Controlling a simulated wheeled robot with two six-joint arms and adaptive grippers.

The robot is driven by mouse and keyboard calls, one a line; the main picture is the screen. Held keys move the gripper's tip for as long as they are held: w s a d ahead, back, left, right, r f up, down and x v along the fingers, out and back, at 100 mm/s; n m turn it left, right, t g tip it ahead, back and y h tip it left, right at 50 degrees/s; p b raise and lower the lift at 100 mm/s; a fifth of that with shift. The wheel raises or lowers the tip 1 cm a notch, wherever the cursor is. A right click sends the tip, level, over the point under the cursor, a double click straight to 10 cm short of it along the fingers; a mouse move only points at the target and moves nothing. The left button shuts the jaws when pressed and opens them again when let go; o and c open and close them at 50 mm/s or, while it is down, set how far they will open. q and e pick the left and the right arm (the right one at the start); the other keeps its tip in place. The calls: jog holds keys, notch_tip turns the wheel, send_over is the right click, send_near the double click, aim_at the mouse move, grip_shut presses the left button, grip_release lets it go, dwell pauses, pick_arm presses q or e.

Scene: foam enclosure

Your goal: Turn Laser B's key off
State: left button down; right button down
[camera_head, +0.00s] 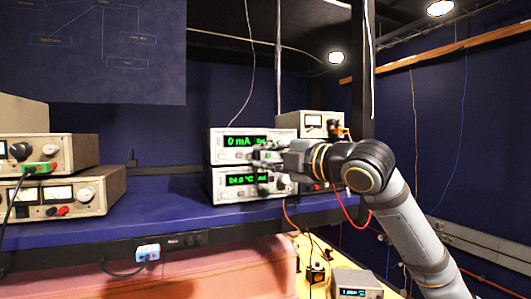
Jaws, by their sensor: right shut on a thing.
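Two stacked white instruments stand on the blue shelf. The upper unit (219,147) shows "0 mA" in green, and the lower unit (222,184) shows "24.0 °C". No Laser B label is readable. My right gripper (266,157) reaches in from the right, with its fingertips against the right part of the front panels. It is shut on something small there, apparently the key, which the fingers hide. The key's angle cannot be seen. My left gripper is not in view.
Two stacked power supplies (80,190) with cables stand on the left of the blue shelf (160,214). A beige box (312,122) sits behind my right gripper. A black post (361,70) rises close behind my arm. A small display unit (357,284) is below. The shelf's middle is clear.

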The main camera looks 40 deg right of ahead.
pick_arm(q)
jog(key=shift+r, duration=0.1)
pick_arm(e)
jog(key=shift+f, duration=0.1)
dwell(0.4)
jog(key=c, duration=1.2)
grip_release()
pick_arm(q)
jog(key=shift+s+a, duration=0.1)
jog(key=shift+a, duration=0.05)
